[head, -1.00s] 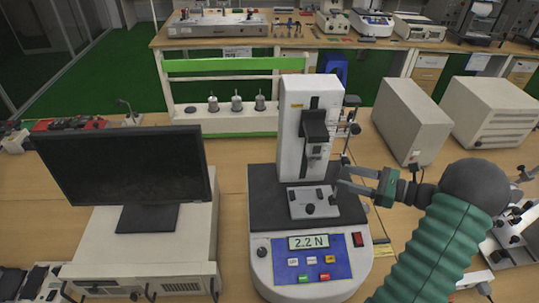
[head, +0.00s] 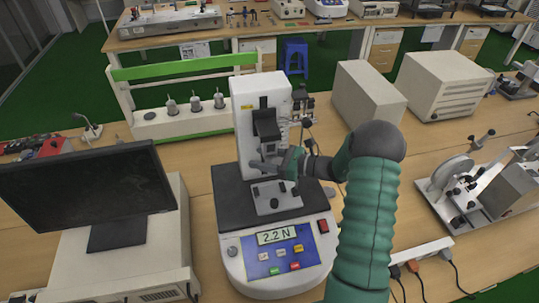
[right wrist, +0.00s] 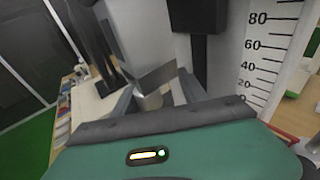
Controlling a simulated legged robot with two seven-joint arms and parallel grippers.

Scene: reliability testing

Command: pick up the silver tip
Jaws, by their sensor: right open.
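A small silver tip (right wrist: 153,98) shows in the right wrist view below the tester's head, between the two grey fingers of my right gripper (right wrist: 157,98). The fingers are open around it, and I cannot tell whether either touches it. In the head view my right gripper (head: 266,166) is at the tester's head, above the metal plate. The tip cannot be made out there, being hidden or too small. The force tester (head: 248,104) stands upright on its base, with 2.2 N on its display. My left gripper is not in view.
A monitor (head: 85,195) stands left of the tester. A white rack (head: 150,121) with several silver-topped pieces is behind it. Pale boxes (head: 367,95) stand at the right rear, and another instrument (head: 460,180) is at the right.

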